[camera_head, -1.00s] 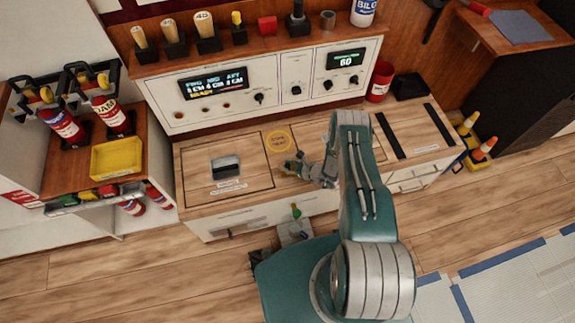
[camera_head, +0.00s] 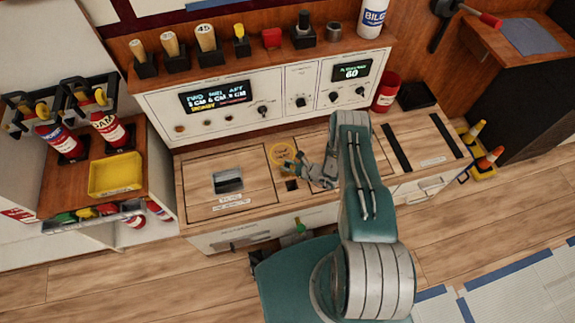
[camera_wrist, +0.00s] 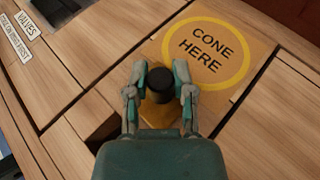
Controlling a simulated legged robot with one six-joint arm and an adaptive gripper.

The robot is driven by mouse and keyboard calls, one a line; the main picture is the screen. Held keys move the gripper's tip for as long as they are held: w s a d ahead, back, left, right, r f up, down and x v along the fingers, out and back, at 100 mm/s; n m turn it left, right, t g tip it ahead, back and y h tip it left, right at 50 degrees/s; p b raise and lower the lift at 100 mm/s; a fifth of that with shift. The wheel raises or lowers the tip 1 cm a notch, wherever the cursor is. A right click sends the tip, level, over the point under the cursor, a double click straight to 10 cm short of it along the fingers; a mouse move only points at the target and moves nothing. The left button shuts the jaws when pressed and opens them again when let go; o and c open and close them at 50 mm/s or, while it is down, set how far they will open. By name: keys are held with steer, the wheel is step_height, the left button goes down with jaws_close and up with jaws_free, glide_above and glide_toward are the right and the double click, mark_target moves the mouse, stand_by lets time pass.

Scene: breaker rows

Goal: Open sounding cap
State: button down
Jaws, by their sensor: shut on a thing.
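The sounding cap has a black round knob (camera_wrist: 159,82) and a yellow-brown plate (camera_wrist: 160,112) below it. In the wrist view my gripper (camera_wrist: 160,88) has a finger on each side of the knob, shut on it. A dark square opening (camera_wrist: 99,132) shows in the counter beside the cap, partly hidden by my gripper. In the head view the opening (camera_head: 292,185) lies just left of and below my gripper (camera_head: 294,168). The cap is hard to make out there. Its exact height above the counter cannot be told.
A yellow "CONE HERE" ring (camera_wrist: 205,53) marks the wood beside the cap. A recessed handle plate (camera_head: 228,180) lies in the left counter section. The instrument panel (camera_head: 272,98) rises behind. Dark slots (camera_head: 392,148) cross the right counter.

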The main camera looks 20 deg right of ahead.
steer(key=shift+c, duration=2.3)
jaws_free()
steer(key=shift+a, duration=0.1)
steer(key=v, duration=1.2)
